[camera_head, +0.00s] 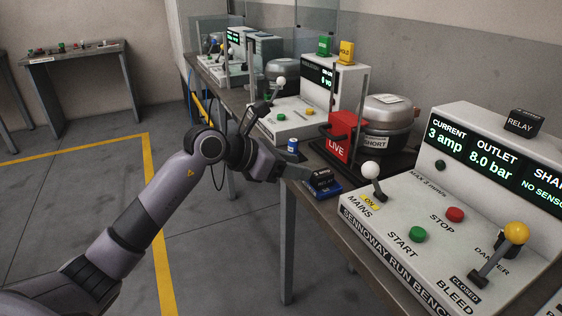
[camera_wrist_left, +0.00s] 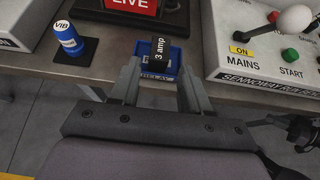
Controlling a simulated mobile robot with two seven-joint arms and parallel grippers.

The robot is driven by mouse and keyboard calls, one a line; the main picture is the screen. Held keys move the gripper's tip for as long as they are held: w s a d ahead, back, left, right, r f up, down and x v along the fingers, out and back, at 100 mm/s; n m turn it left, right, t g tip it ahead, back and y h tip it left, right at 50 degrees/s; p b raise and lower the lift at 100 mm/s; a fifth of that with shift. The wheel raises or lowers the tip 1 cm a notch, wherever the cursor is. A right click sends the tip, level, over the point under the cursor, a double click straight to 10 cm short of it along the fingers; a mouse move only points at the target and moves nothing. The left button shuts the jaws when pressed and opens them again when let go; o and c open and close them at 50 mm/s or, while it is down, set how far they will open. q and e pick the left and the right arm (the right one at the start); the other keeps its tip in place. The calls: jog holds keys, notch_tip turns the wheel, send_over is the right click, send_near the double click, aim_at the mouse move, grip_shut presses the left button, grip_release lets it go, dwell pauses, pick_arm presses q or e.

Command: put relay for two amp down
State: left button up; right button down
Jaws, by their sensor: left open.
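A black relay block marked "3 amp" (camera_wrist_left: 158,50) stands in a small blue tray (camera_wrist_left: 174,58) labelled RELAY at the bench's front edge. In the head view the dark block (camera_head: 320,177) shows small in the same blue tray (camera_head: 325,192). My left gripper (camera_head: 296,172) is open at the tray; in the left wrist view its fingers (camera_wrist_left: 160,80) are spread on the near side of the block, with nothing seen held between them. Whether they touch the tray is unclear. Another black block marked RELAY (camera_head: 522,123) sits on top of the run bench's display housing. No block marked two amp is readable.
The run bench (camera_head: 400,213) with its levers and buttons stands right of the tray. A red LIVE sign (camera_head: 338,150) and a metal compressor pot (camera_head: 390,118) are behind it. A blue VIB can (camera_head: 292,146) stands to the left. The floor in front is clear.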

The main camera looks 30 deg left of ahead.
pick_arm(q)
jog(key=s+d+f+n+t+h, duration=0.2)
jog(key=s+d+n+t+h, duration=0.4)
jog(key=s+n, duration=0.55)
jog(key=s+a+f+n+t+y, duration=0.1)
jog(key=a+f+n+y, duration=0.1)
jog(key=f+n+y, duration=0.6)
jog(key=s+a+f+n+t+y, duration=0.15)
jog(key=f+n, duration=0.25)
jog(key=n, duration=0.9)
jog(key=s+d+f+n+g+y, duration=0.1)
jog(key=s+f+n+g, duration=0.7)
jog(key=s+f, duration=0.4)
notch_tip(320, 180, down, 2)
jog(key=shift+s+d+f+n, duration=0.2)
jog(key=shift+s+d+n, duration=0.1)
jog(key=shift+n, duration=0.15)
jog(key=shift+y, duration=0.25)
